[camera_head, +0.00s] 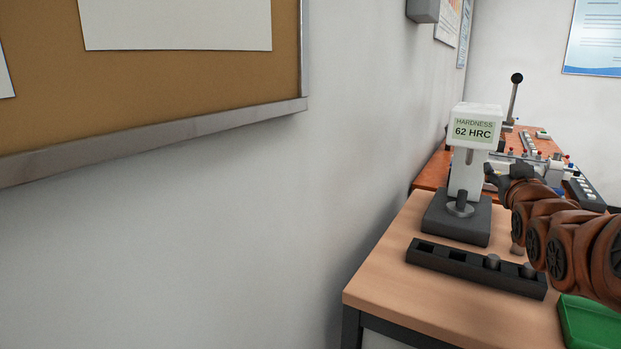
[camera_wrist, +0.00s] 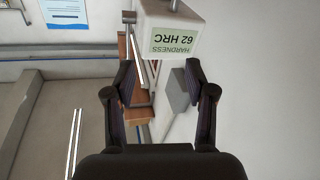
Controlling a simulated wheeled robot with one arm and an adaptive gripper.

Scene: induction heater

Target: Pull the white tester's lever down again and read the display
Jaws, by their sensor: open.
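The white hardness tester (camera_head: 466,165) stands on a dark base at the back of the wooden table in the head view. Its display (camera_head: 473,130) reads "HARDNESS 62 HRC". Its lever (camera_head: 513,98), a rod with a black ball knob, points up at the right of the head. In the wrist view the tester (camera_wrist: 170,32) and its display (camera_wrist: 172,40) appear upside down. My gripper (camera_head: 497,176) is just right of the tester's column, below the lever. In the wrist view my gripper (camera_wrist: 160,88) has its fingers apart with nothing held between them.
A black rack (camera_head: 475,268) with several slots and some grey metal pieces lies in front of the tester. A green tray (camera_head: 590,325) is at the table's right front. Behind stands an orange-topped bench (camera_head: 430,172) with equipment. A wall runs close along the left.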

